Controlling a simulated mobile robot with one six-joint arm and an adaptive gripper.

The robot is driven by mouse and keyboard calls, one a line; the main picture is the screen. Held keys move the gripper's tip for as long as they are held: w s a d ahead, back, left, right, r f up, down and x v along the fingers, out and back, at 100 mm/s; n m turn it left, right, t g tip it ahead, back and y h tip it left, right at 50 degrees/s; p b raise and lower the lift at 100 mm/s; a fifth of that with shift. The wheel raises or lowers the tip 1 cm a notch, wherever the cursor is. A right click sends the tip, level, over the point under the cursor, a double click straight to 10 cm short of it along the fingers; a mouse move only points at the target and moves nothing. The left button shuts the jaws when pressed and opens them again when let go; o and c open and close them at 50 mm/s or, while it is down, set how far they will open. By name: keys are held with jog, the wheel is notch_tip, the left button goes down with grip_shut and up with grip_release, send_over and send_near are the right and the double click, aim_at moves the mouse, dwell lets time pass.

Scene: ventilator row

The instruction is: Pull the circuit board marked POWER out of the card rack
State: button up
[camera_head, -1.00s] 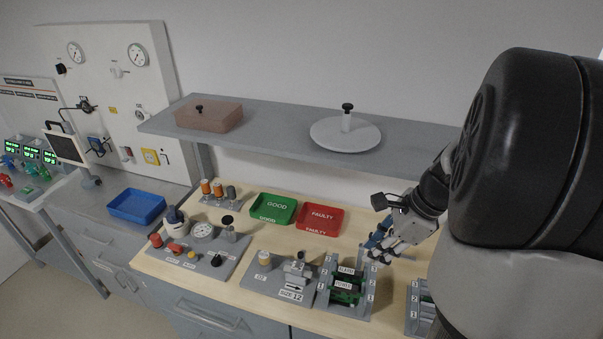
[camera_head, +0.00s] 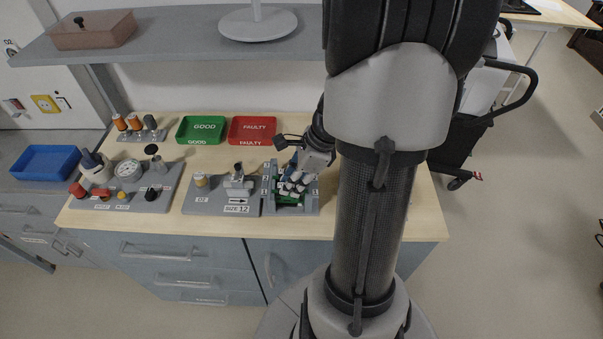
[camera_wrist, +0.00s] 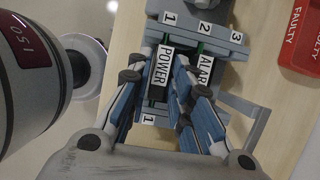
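The card rack (camera_head: 311,204) is grey with numbered slots and stands on the wooden bench; it fills the upper middle of the wrist view (camera_wrist: 222,47). The POWER board (camera_wrist: 161,68) is in slot 1, its white label facing the wrist camera. The ALARM board (camera_wrist: 205,70) sits beside it in slot 2, partly hidden by a finger. My gripper (camera_wrist: 164,72) has its blue-sided fingers on either side of the POWER board, with narrow gaps seeming to show. In the head view my gripper (camera_head: 292,186) is down at the rack and hides most of the boards.
The red FAULTY tray (camera_head: 252,131) and green GOOD tray (camera_head: 201,130) lie behind the rack. A fixture marked SIZE 12 (camera_head: 237,207) stands close left of the rack. A grey shelf (camera_head: 180,38) overhangs the back of the bench.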

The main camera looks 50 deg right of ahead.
jog(key=shift+b+x, duration=0.4)
jog(key=shift+x, duration=0.95)
grip_shut()
jog(key=shift+c, duration=1.3)
grip_release()
grip_shut()
jog(key=shift+r, duration=0.2)
jog(key=shift+r+p, duration=4.1)
jog(key=shift+p, duration=0.1)
